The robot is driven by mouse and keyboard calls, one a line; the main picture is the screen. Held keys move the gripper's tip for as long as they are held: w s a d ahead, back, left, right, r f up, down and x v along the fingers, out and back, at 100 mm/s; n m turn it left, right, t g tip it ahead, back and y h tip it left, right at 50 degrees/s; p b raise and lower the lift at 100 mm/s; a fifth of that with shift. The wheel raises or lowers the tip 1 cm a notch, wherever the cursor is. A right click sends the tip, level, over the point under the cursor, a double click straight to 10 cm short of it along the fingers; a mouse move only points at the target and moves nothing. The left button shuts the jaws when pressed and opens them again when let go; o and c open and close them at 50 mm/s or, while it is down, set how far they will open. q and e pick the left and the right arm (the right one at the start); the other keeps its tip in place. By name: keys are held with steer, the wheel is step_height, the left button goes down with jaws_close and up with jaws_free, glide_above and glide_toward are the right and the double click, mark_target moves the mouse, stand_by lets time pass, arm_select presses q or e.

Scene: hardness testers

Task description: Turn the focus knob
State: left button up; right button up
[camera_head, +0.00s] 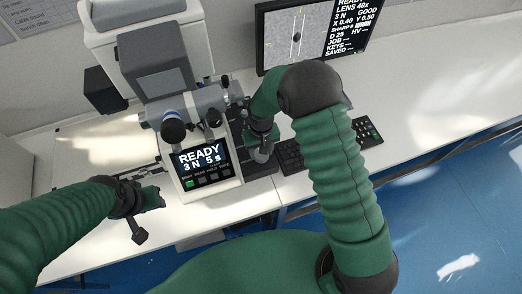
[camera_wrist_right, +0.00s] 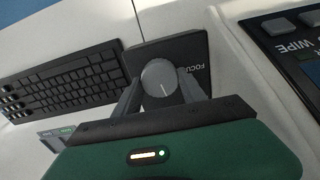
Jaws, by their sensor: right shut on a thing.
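A monitor (camera_head: 312,35) stands at the back right. A black keyboard (camera_head: 292,157) lies right of the knob box and is partly hidden by my right arm. The white table (camera_head: 430,110) is clear to the right. A black box (camera_head: 105,88) is at the tester's left.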

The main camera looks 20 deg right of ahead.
steer(key=shift+w+r+m, duration=0.1)
steer(key=shift+w+m, duration=0.15)
steer(key=shift+m, duration=0.35)
steer(key=o, duration=1.4)
steer(key=shift+c, duration=0.2)
steer(key=shift+s, duration=0.1)
step_height(320, 180, up, 17)
steer(key=b, duration=0.1)
steer(key=shift+f+b, duration=0.2)
steer(key=shift+b, duration=0.1)
